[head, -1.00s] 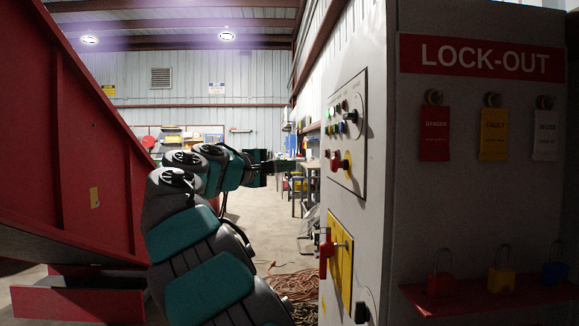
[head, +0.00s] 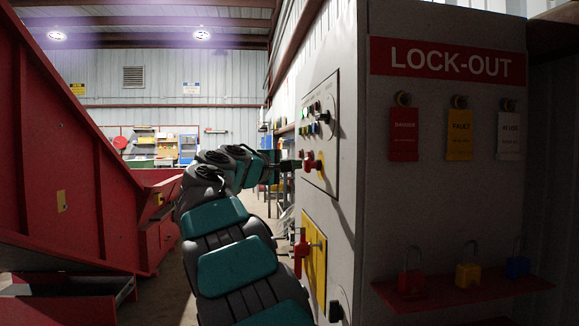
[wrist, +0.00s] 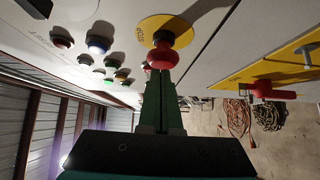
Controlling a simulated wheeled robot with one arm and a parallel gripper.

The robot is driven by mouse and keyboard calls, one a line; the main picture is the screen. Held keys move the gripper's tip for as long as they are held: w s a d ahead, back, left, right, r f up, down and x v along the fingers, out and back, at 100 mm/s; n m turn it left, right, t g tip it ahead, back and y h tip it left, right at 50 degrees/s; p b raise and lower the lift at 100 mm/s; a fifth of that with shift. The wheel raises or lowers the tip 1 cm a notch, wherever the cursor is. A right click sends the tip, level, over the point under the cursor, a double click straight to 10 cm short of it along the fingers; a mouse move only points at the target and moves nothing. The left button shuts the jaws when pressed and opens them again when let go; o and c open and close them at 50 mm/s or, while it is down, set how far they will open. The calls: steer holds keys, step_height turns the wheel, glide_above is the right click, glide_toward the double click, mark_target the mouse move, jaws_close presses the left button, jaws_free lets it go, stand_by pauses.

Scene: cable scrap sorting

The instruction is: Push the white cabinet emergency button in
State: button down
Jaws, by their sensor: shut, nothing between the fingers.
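The white cabinet (head: 348,200) stands right of centre in the head view. Its emergency button is a red mushroom knob (wrist: 163,56) on a yellow disc marked STOP (wrist: 150,30). In the head view the red knob (head: 309,163) stands out from the upper control panel. My gripper (wrist: 161,76) is shut and empty, with its fingertips at the front of the knob. The gripper also reaches the button in the head view (head: 297,165). The tips overlap the knob's lower edge in the wrist view; I cannot tell whether they touch it or how far in it sits.
Small coloured buttons (wrist: 98,45) sit beside the STOP disc. A red handle on a yellow plate (head: 314,255) is lower on the cabinet. A red machine (head: 60,150) stands to the left. Coiled cables (wrist: 240,117) lie on the floor.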

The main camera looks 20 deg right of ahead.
steer(key=shift+s+d, duration=0.25)
steer(key=shift+d, duration=0.65)
steer(key=shift+a, duration=0.1)
steer(key=w+a+v, duration=0.1)
steer(key=w+v, duration=0.1)
steer(key=v, duration=1.1)
steer(key=shift+w+a, duration=0.2)
steer(key=shift+w, duration=0.15)
steer(key=shift+f, duration=0.1)
